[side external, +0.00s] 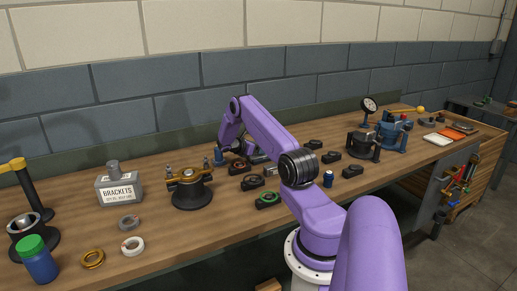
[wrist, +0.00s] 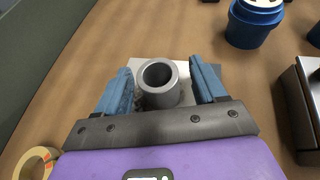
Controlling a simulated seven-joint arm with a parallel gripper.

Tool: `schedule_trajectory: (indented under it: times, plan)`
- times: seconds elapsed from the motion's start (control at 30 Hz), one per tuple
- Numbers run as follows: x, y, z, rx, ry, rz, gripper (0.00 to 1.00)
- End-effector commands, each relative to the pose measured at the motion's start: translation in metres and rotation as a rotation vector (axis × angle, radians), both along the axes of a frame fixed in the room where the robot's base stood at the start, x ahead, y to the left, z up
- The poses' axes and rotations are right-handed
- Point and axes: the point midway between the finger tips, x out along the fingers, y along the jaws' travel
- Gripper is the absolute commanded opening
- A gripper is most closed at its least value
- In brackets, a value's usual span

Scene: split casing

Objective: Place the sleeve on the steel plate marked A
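In the wrist view a grey, hollow metal sleeve (wrist: 161,84) stands upright, its open bore facing up. It stands over a light grey steel plate (wrist: 150,61) on the wooden bench. No letter shows on the visible part of the plate. My gripper (wrist: 163,82) is open, with one blue finger on each side of the sleeve. A narrow gap shows between the sleeve and each finger. The lower part of the sleeve and the near part of the plate are hidden by my gripper.
A brackets box (side external: 119,188) and a clamp fixture (side external: 191,189) stand left of my arm.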

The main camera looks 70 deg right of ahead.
Motion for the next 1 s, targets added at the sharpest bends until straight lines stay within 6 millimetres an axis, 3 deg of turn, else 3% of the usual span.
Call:
schedule_trajectory:
  times: [0.23,0.7,1.0]
  plan:
    - [0.005,0.007,0.007,0.0,0.0,0.003,0.7]
    - [0.045,0.077,0.04,-0.001,0.0,0.003,0.7]
    - [0.055,0.096,0.049,0.0,0.001,0.0,0.7]
